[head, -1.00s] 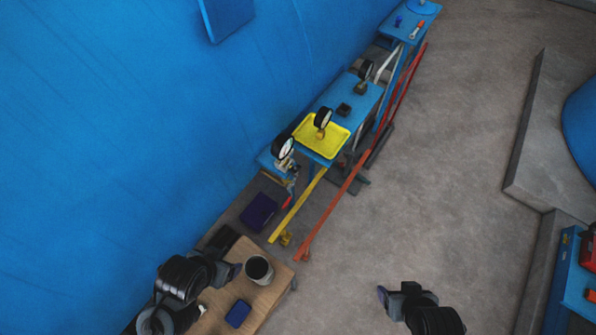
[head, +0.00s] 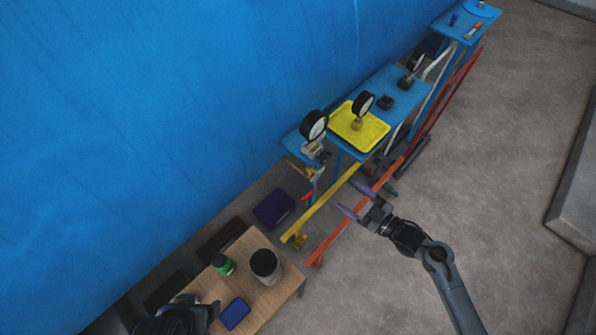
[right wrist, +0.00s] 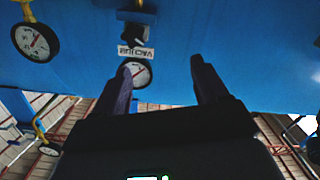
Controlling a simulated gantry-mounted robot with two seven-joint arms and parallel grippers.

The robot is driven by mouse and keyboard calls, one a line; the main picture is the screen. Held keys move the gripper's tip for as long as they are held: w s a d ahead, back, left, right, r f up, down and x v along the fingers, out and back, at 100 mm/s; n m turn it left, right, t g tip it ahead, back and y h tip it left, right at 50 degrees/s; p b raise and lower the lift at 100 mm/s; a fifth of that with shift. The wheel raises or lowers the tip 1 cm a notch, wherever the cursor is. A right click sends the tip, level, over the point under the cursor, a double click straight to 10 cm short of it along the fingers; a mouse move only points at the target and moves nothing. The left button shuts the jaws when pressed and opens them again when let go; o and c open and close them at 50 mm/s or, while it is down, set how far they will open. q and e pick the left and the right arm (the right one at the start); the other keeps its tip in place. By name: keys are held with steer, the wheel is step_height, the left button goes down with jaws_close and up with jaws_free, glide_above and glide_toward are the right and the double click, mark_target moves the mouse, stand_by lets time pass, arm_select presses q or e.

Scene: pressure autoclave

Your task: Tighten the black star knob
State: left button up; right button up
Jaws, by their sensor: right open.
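I cannot make out the black star knob for certain. A small dark fitting (right wrist: 133,33) above an upside-down VACUUM label in the right wrist view may be it, but its shape is unclear. My right gripper (head: 354,198) is open and empty, over the red rail, right of the yellow rail. In the right wrist view its two fingers (right wrist: 160,72) stand apart, with blue wall and part of a gauge behind them. My left gripper (head: 208,309) is at the table's lower left; its fingers are unclear.
A yellow tray (head: 373,137) with a gauge (head: 363,104) sits on a blue shelf (head: 408,88). Another gauge (head: 314,126) stands left of it. The wooden table (head: 286,289) holds a dark cup (head: 265,263) and a green-topped jar (head: 223,264).

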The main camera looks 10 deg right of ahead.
steer(key=b, duration=0.3)
glide_toward(326, 159)
steer(key=s, duration=0.2)
steer(key=shift+n+t, duration=0.4)
steer(key=x, duration=1)
steer(key=shift+w+d+f, duration=0.1)
steer(key=shift+w+d, duration=0.05)
steer(key=shift+w, duration=0.25)
arm_select(q)
steer(key=f, duration=0.4)
steer(key=shift+a, duration=0.25)
arm_select(e)
steer(key=shift+c, duration=0.5)
steer(key=c, duration=1)
